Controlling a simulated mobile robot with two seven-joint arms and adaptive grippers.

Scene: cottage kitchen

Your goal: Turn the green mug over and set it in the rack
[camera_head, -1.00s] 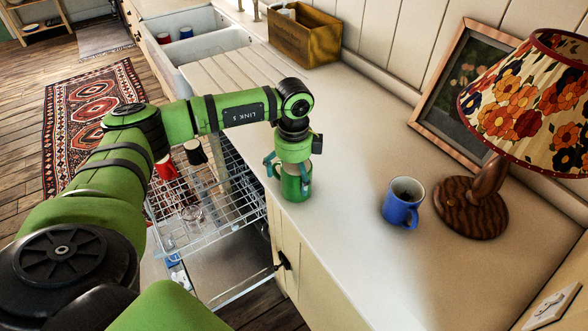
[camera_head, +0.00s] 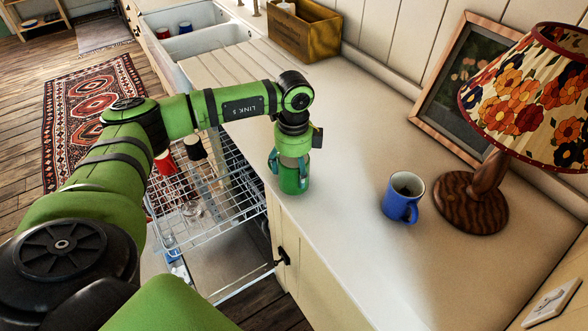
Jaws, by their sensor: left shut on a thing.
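The green mug (camera_head: 294,181) is upright on the pale worktop, near its front edge. My left gripper (camera_head: 290,170) points down from above and is shut on the mug, its fingers at the mug's upper part. The mug's rim is hidden by the gripper. The wire rack (camera_head: 222,234) is pulled out below the worktop, to the left of the mug. It holds a red mug (camera_head: 166,165), a dark mug (camera_head: 195,149) and some clear glassware (camera_head: 192,209). My right gripper is not in view.
A blue mug (camera_head: 402,199) stands to the right on the worktop (camera_head: 330,240). Behind it are a flowered lamp (camera_head: 474,200) and a leaning picture frame (camera_head: 468,80). A wooden box (camera_head: 305,33) and the sink (camera_head: 205,42) are at the back. The worktop between is clear.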

